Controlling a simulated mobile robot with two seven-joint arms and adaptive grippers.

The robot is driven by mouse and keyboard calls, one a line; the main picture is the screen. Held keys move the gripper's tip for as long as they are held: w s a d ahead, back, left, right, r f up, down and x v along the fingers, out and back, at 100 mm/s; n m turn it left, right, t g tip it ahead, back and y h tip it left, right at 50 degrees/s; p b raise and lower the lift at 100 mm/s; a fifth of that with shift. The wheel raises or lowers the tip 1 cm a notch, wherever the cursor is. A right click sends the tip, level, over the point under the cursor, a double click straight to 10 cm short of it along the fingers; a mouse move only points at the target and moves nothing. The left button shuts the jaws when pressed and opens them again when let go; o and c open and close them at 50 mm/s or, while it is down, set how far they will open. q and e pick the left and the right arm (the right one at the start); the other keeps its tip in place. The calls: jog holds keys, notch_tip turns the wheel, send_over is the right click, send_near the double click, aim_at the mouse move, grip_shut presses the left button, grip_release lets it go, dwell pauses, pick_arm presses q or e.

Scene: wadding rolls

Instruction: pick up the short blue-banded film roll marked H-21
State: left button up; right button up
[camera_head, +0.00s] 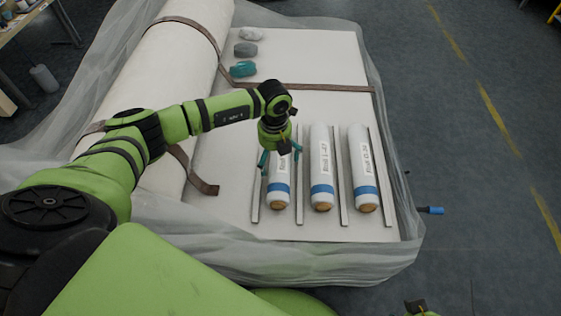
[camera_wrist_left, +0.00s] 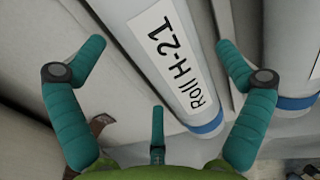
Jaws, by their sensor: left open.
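The short film roll marked H-21 (camera_head: 279,190) is white with a blue band near its front end. It lies leftmost of three similar rolls on the white pad. In the left wrist view its label reads "Roll H-21" on the roll (camera_wrist_left: 178,62). My left gripper (camera_head: 280,156) is over its far part, hiding that end and some of the label. In the left wrist view my left gripper's teal fingers (camera_wrist_left: 160,60) are spread open, with the roll between and beyond them. I see no grip on it. My right gripper is not clearly visible.
Two more blue-banded rolls, the middle one (camera_head: 321,165) and the right one (camera_head: 362,160), lie alongside, separated by thin metal strips (camera_head: 343,200). A large white roll (camera_head: 150,75) lies left. Grey and teal lumps (camera_head: 243,69) and a brown strap (camera_head: 320,87) lie farther back.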

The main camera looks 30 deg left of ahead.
pick_arm(q)
notch_tip(320, 180, down, 2)
jog(key=shift+c, duration=0.4)
jog(key=c, duration=1.4)
jog(key=shift+w+r, duration=0.1)
